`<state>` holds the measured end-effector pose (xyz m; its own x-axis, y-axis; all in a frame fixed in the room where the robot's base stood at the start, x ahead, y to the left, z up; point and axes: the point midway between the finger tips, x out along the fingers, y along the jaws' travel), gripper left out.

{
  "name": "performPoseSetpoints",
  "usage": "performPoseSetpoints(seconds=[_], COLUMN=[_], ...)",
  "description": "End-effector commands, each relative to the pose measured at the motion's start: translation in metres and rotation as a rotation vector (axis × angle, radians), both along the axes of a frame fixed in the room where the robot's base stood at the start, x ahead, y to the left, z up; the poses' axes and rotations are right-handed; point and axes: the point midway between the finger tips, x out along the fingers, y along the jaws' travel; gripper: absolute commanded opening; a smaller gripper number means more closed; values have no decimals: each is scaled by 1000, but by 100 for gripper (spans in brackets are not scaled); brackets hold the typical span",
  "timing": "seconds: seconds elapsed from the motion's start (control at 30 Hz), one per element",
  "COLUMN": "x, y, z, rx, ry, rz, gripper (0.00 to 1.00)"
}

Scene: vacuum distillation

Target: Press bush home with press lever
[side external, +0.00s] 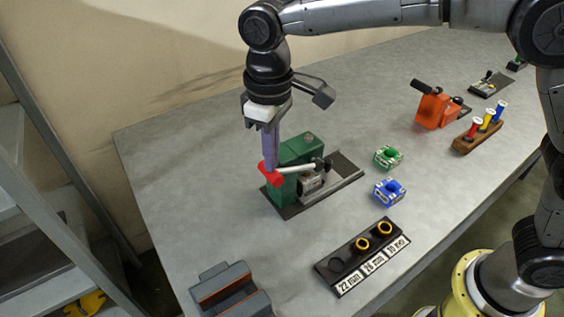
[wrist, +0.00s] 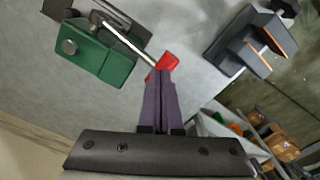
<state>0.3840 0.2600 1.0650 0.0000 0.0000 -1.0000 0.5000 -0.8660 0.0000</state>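The green press (side external: 299,148) stands on a dark base plate on the table; it also shows in the wrist view (wrist: 95,55). Its pale lever (side external: 296,168) ends in a red grip (side external: 271,177), also visible in the wrist view (wrist: 168,62). My gripper (side external: 271,160) points down at the red grip. Its purple fingers are together, with their tips at the grip and apparently touching it (wrist: 162,78). A metal block (side external: 311,181) sits at the press under the lever. I cannot make out a bush in the press.
A black rack (side external: 344,280) labelled 22, 26 and 30 mm holds two yellow-rimmed rings; its 22 place shows no yellow ring. Green (side external: 388,157) and blue (side external: 389,190) fixtures stand right of the press. A grey-orange block (side external: 229,290) stands at front left.

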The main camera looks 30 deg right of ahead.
Motion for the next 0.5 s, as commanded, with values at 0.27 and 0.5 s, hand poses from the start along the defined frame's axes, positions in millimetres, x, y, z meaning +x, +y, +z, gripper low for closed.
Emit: performPoseSetpoints(seconds=[0.27,0.5], x=[0,0], y=[1,2], z=[-10,-16], rx=[-2,-2], ry=[2,2], rz=[0,0], gripper=[0,0])
